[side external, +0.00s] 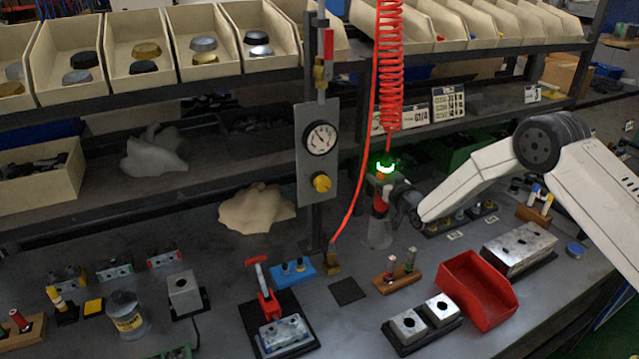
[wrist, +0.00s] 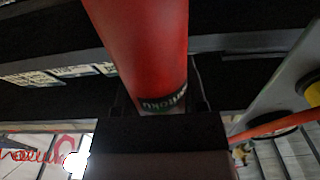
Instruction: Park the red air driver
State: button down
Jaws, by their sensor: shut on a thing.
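The red air driver (side external: 380,204) is upright above the back middle of the bench, below the red coiled hose (side external: 389,80). My gripper (side external: 384,187) is shut on its upper body, with a green-lit ring just above. A grey, cup-like holder (side external: 378,236) stands on the bench directly below the driver. The driver's lower end meets the holder's top in the side view; I cannot tell whether it is inside or only in front. In the wrist view the red driver body (wrist: 145,45) with a dark label rises from between the dark jaws (wrist: 155,125).
A grey gauge panel (side external: 318,150) on a post stands just left of the driver. A wooden block with pins (side external: 397,275), a red bin (side external: 477,290) and metal valve blocks (side external: 520,250) sit in front and right. Shelves with bins (side external: 140,55) run behind.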

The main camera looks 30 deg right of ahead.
aim_at(390, 165)
jog(key=shift+f, duration=0.65)
dwell(0.7)
jog(key=shift+c, duration=0.7)
grip_release()
jog(key=shift+o, duration=0.4)
jog(key=shift+f, duration=0.3)
jog(key=shift+s+r, duration=0.15)
jog(key=shift+s, duration=1.4)
jog(key=shift+s+r, duration=0.3)
jog(key=shift+r, duration=0.9)
jog(key=shift+s+r, duration=0.35)
jog(key=shift+r, duration=0.8)
jog(key=shift+s+r, duration=0.3)
jog(key=shift+r, duration=0.9)
jog(key=shift+s, duration=0.1)
